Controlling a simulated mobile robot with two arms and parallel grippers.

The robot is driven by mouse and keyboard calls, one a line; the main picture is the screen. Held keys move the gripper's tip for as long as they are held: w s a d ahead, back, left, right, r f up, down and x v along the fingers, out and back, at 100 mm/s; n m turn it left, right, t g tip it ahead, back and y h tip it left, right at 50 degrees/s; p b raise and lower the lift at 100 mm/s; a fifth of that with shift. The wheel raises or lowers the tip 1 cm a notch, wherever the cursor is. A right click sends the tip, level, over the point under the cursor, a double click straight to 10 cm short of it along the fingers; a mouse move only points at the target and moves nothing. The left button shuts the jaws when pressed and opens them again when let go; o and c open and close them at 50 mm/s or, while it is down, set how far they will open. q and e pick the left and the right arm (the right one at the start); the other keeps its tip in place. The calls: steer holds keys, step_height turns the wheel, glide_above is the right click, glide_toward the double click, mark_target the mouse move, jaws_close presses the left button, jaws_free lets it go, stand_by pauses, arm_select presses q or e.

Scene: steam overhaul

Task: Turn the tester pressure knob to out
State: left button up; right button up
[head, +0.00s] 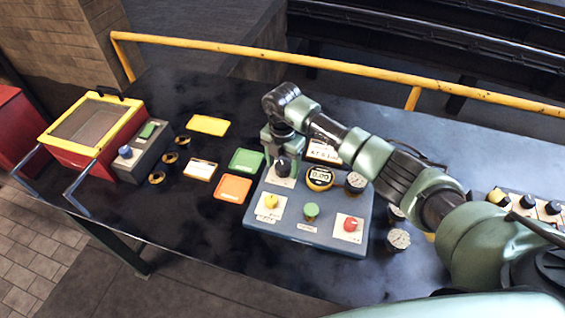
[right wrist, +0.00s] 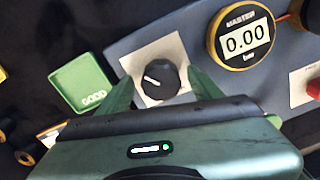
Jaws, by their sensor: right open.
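The tester (head: 335,240) is a blue-grey box on the dark table. Its black knob (head: 283,167) sits on a white plate at the back left corner; the knob also shows in the right wrist view (right wrist: 160,78), with a white pointer line. The round yellow gauge beside it (head: 319,177) reads 0.00 and is marked MASTER, bar (right wrist: 243,38). My right gripper (head: 275,158) is over the knob, pointing down. Its green fingers (right wrist: 163,90) are open, one on each side of the knob; whether they touch it I cannot tell. My left gripper is not in view.
The tester also carries yellow (head: 271,201), green (head: 311,211) and red (head: 350,223) controls and a dial gauge (head: 356,182). Green (head: 246,161) and orange (head: 233,188) trays lie to its left. A red box with a yellow frame (head: 92,125) stands far left. A yellow rail (head: 270,61) runs behind.

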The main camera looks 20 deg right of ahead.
steer(key=shift+s+r, duration=0.1)
steer(key=shift+s, duration=0.05)
steer(key=c, duration=1.4)
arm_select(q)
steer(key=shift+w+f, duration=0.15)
